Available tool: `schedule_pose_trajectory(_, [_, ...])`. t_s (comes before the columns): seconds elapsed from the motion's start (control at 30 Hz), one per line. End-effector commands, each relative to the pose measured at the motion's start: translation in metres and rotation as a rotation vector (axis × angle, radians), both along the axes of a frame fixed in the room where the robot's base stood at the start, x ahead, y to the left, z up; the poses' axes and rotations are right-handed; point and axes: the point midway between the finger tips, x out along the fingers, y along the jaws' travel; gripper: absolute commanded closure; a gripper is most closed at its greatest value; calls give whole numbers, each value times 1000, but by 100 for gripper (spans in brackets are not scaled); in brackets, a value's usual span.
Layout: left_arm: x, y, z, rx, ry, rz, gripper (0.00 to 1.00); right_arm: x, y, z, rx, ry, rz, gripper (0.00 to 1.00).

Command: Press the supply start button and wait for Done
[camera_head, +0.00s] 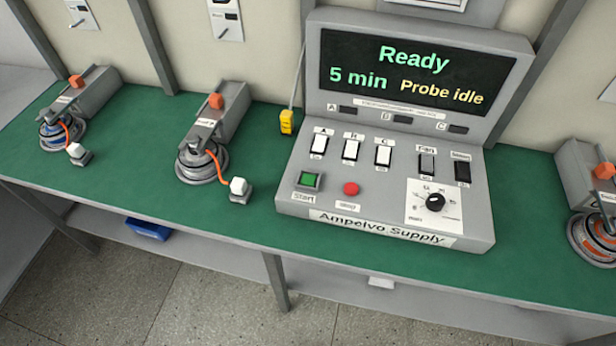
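The grey supply unit (395,230), labelled "Ampelvo Supply", stands on the green bench. Its screen (415,70) reads "Ready", "5 min" and "Probe idle". The green square start button (310,180) is at the lower left of its panel, above a "Start" label. A red round button (350,188) sits to its right. Three white switches are above these, labelled A, B and C, and two dark switches are to their right. A black dial knob (435,202) is at the lower right. Neither of my grippers is in view.
Hub motors with grey clamps and orange cables stand on the green bench (130,205): one at far left (60,135), one left of the unit (200,165), one at right edge (592,238). A yellow probe (287,121) hangs beside the unit. The front strip is mostly clear.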

Motion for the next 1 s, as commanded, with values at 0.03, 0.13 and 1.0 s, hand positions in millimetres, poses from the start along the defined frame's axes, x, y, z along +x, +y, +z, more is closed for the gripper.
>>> schedule_pose_trajectory(0.03, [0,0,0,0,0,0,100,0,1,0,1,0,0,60])
schedule_pose_trajectory(0.13, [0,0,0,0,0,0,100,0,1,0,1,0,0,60])
schedule_pose_trajectory(1.0, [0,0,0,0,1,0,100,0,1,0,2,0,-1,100])
